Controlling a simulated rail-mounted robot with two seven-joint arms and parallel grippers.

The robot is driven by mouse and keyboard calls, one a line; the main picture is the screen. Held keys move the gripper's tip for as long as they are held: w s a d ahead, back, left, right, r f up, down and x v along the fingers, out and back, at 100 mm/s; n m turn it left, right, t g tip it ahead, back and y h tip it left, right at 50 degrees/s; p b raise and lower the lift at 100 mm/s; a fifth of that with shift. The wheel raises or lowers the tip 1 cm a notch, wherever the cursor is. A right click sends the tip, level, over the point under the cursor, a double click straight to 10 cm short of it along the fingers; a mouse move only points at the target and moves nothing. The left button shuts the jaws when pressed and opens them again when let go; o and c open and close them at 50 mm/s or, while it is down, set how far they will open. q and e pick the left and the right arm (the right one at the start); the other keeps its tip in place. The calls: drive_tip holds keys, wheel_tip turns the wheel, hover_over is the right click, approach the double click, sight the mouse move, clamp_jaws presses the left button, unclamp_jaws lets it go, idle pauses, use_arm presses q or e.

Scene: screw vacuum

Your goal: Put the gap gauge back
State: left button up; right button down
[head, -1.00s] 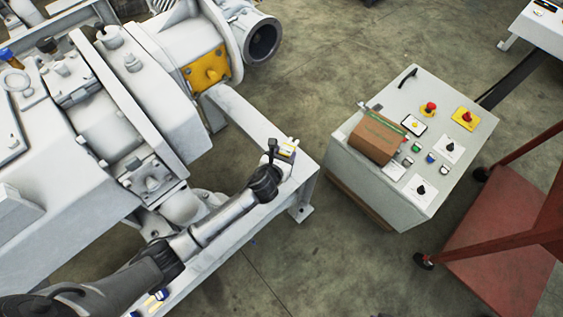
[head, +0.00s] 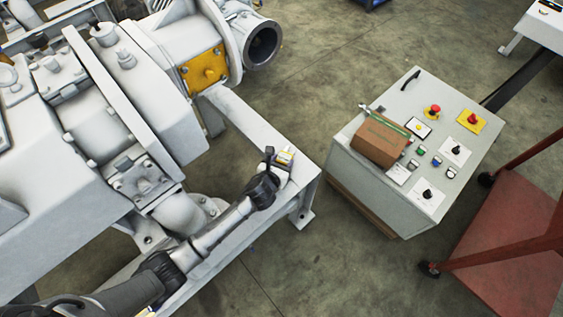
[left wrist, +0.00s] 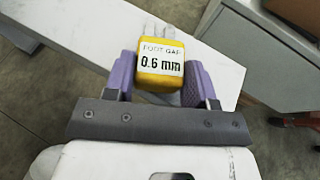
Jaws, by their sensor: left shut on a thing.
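The gap gauge is a yellow block (left wrist: 160,58) with a white label that reads "FOOT GAP 0.6 mm" in the left wrist view. My left gripper (left wrist: 160,78) is shut on it, with a purple finger pad on each side. I cannot tell whether the gauge touches the beam. My right gripper is not in view.
A grey control cabinet (head: 340,150) with buttons stands to the right, with a brown box (head: 378,140) on top. The white vacuum machine (head: 75,190) fills the left. A red cart (head: 510,260) stands at lower right. Floor between beam and cabinet is clear.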

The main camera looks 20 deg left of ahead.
use_arm(q)
drive_tip(key=shift+f, duration=0.1)
drive_tip(key=o, duration=0.9)
drive_tip(key=shift+o, duration=0.2)
drive_tip(key=shift+s+r+p, duration=0.25)
drive_tip(key=shift+r+p, duration=0.05)
drive_tip(key=shift+r, duration=0.05)
drive_tip(key=p+v, duration=0.5)
drive_tip(key=v, duration=0.6)
drive_tip(key=shift+s+p, duration=0.25)
drive_tip(key=shift+p, duration=0.1)
drive_tip(key=shift+a, duration=0.1)
